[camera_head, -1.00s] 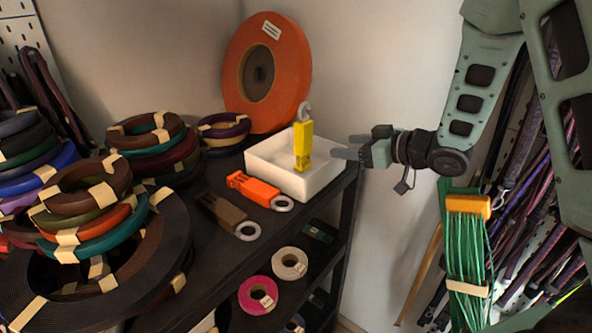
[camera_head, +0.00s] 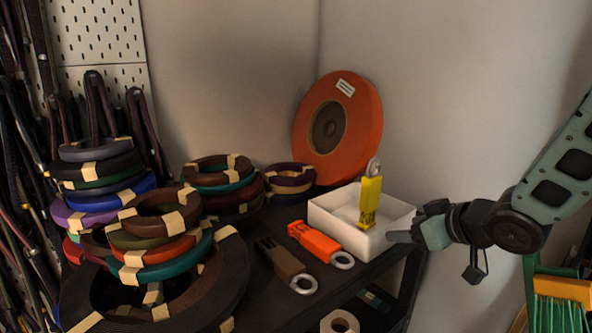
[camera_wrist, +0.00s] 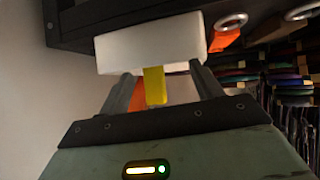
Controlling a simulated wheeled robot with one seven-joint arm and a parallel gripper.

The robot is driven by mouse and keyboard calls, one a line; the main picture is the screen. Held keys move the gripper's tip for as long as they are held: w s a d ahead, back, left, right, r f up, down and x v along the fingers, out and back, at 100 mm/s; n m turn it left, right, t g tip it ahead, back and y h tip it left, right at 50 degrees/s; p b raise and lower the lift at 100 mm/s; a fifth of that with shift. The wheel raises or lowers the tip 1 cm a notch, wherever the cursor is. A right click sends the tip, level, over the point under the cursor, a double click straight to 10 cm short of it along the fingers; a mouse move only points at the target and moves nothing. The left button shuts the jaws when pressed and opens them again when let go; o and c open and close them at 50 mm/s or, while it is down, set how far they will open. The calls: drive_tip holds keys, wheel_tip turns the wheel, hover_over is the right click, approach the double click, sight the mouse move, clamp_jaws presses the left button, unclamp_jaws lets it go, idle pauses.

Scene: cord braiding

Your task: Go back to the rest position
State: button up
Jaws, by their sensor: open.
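My gripper (camera_head: 402,236) is at the right side of the white tray (camera_head: 400,222) in the head view, with its fingers pointing left toward the tray. In the wrist view my gripper (camera_wrist: 160,88) has its two fingers apart, and the white tray (camera_wrist: 150,46) shows beyond them. A yellow tag with a grey ring (camera_head: 370,203) stands upright at the tray. In the wrist view the yellow tag (camera_wrist: 154,86) shows between the fingers, but they do not close on it.
An orange tag (camera_head: 314,241) and a brown tag (camera_head: 280,258) lie on the dark shelf left of the tray. A large orange spool (camera_head: 365,115) leans on the wall behind. Stacked cord coils (camera_head: 160,255) fill the left. Green cords (camera_head: 562,310) hang at lower right.

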drive_tip(key=s+a+f+g+h+b, duration=0.1)
drive_tip(key=s+a+f+g, duration=0.1)
drive_tip(key=s, duration=0.7)
drive_tip(key=s+a+f+n+g+h+b, duration=0.1)
drive_tip(key=s+a+g, duration=0.3)
drive_tip(key=s, duration=0.6)
drive_tip(key=s+a+f+g+h+b, duration=0.1)
drive_tip(key=s+a+g, duration=0.3)
drive_tip(key=s, duration=0.5)
drive_tip(key=shift+s+a+f+n+h+b, duration=0.15)
drive_tip(key=shift+a+f+n+h+b, duration=0.2)
drive_tip(key=shift+f+h, duration=0.4)
